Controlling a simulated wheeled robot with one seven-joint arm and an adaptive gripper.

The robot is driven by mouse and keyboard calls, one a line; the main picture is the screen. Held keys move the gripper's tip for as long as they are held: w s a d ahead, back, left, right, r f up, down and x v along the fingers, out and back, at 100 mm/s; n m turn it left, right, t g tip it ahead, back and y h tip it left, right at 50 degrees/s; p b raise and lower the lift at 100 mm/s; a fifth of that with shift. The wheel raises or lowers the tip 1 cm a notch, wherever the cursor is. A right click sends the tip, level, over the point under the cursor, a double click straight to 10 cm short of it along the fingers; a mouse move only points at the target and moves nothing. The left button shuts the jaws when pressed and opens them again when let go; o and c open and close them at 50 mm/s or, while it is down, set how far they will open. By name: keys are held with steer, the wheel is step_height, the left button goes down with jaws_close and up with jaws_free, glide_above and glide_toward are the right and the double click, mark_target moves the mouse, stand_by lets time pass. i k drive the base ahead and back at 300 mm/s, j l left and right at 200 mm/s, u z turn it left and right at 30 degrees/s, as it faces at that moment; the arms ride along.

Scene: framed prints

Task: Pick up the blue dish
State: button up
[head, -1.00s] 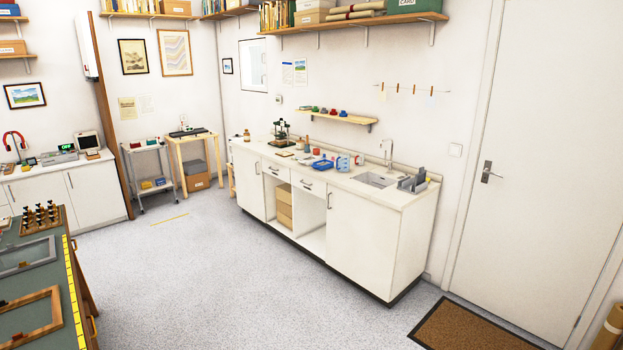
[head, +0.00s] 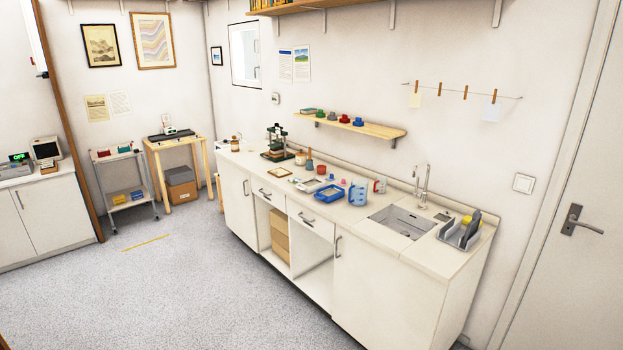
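The blue dish (head: 328,194) is a shallow rectangular tray with a pale inside. It sits on the white counter (head: 384,240), near its front edge and left of the sink. A blue-marked measuring jug (head: 357,192) stands just to its right. A paler grey-white tray (head: 310,184) lies just behind and to its left. My gripper and arm are not in view.
A metal sink (head: 401,222), a tap (head: 422,182) and a grey rack (head: 459,231) are at the counter's right. A red jug (head: 379,185) stands behind the blue-marked one. A wooden shelf (head: 370,129) hangs above. The speckled floor (head: 190,280) before the counter is clear.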

mark_target(330, 193)
steer(key=i+j+u, duration=0.1)
steer(key=i+u, duration=0.2)
steer(key=i, duration=0.3)
steer(key=i+u, duration=0.3)
steer(key=i, duration=0.3)
steer(key=i+l+u, duration=0.25)
steer(key=i, duration=0.35)
steer(key=i+z, duration=0.25)
steer(key=i+j+z, duration=0.15)
steer(key=i+z, duration=0.15)
steer(key=i, duration=0.2)
steer(key=i+l+z, duration=0.1)
steer(key=z, duration=0.35)
steer(key=i+z, duration=0.6)
steer(key=z, duration=0.25)
steer(key=i+j+z, duration=0.15)
steer(key=z, duration=0.3)
